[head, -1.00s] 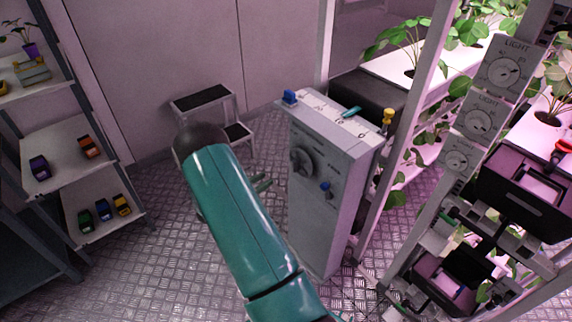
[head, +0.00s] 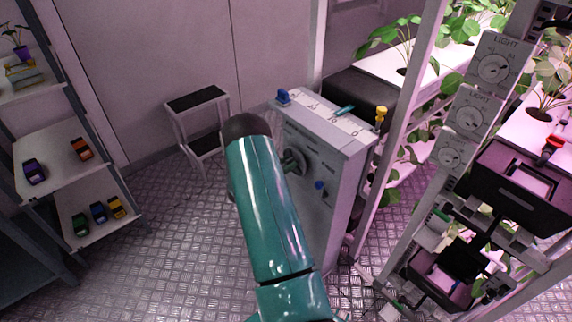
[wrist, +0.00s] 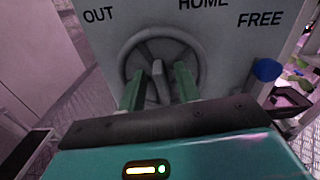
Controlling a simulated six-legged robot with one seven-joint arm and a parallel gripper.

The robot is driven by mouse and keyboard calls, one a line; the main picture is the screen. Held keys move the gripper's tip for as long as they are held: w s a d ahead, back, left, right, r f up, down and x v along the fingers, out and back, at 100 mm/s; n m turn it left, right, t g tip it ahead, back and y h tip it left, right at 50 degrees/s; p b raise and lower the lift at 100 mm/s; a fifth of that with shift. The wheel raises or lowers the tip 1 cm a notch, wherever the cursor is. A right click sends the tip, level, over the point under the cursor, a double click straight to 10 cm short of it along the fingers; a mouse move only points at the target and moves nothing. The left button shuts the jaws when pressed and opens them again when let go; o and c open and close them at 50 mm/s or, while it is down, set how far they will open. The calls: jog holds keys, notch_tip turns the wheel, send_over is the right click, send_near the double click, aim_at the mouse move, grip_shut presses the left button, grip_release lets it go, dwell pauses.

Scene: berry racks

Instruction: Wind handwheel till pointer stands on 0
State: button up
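The grey handwheel (wrist: 128,58) is on the front face of a grey cabinet (head: 335,150). It also shows in the head view (head: 300,160), partly hidden by my arm. My gripper (wrist: 159,71) is in front of the wheel, its two green fingers apart. A grey bar (wrist: 158,82) of the wheel stands between them, with gaps visible on both sides. A teal marker (head: 345,111), perhaps the pointer, lies across the scale on the cabinet top, right of its middle. The scale's figures are too small to read.
A blue knob (wrist: 267,69) sits right of the wheel, under the word FREE. A step stool (head: 196,104) stands behind, left of the cabinet. Plant racks with dials (head: 494,68) stand on the right.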

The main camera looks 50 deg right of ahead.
jog(key=shift+c, duration=0.4)
grip_shut()
jog(key=m, duration=0.2)
jog(key=shift+a+m, duration=0.15)
jog(key=shift+m, duration=0.25)
notch_tip(320, 180, down, 2)
jog(key=m, duration=3.1)
jog(key=shift+s+f, duration=0.15)
jog(key=shift+f, duration=0.1)
